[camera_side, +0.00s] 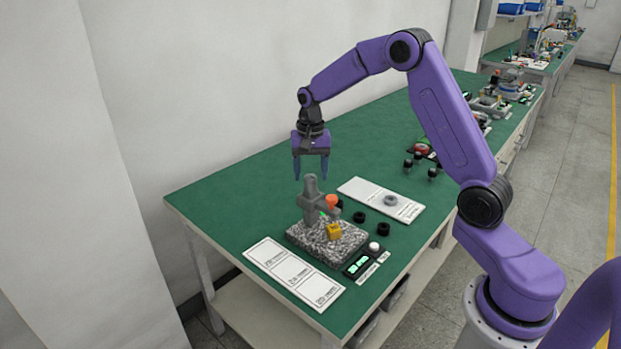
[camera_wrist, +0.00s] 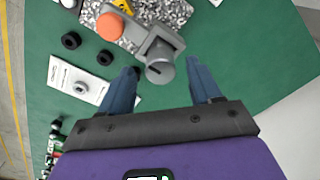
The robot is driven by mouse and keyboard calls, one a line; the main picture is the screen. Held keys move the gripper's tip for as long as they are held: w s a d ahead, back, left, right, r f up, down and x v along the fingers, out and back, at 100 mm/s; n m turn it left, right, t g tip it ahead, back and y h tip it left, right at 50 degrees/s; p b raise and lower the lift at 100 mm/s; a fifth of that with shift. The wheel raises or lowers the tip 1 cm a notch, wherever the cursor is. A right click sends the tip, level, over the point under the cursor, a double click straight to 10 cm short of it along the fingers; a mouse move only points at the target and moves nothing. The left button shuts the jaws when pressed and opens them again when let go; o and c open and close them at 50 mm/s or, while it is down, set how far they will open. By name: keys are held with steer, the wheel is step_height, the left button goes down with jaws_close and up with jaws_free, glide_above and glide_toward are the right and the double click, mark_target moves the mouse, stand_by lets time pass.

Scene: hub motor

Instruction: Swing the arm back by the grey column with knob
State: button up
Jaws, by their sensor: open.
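The grey column (camera_side: 311,196) stands upright at the back of a speckled stone base (camera_side: 307,240). An arm reaches from the column over the base and carries an orange knob (camera_side: 331,201). A yellow block (camera_side: 334,231) sits on the base below it. In the wrist view the column's round top (camera_wrist: 160,70) shows between and beyond my fingertips, and the orange knob (camera_wrist: 109,27) lies to its upper left. My gripper (camera_side: 311,179) points down, open and empty, a little above the column. Its blue fingers also show in the wrist view (camera_wrist: 164,75), apart from the column.
A white plate with a grey ring (camera_side: 390,200) lies behind the base. Two black rings (camera_side: 383,229) lie to its right. A small display box (camera_side: 357,265) and a white card (camera_side: 285,269) lie in front. The green table (camera_side: 240,190) is clear to the left.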

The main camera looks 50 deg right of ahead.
mark_target(310, 201)
steer(key=shift+f, duration=1.25)
jaws_close()
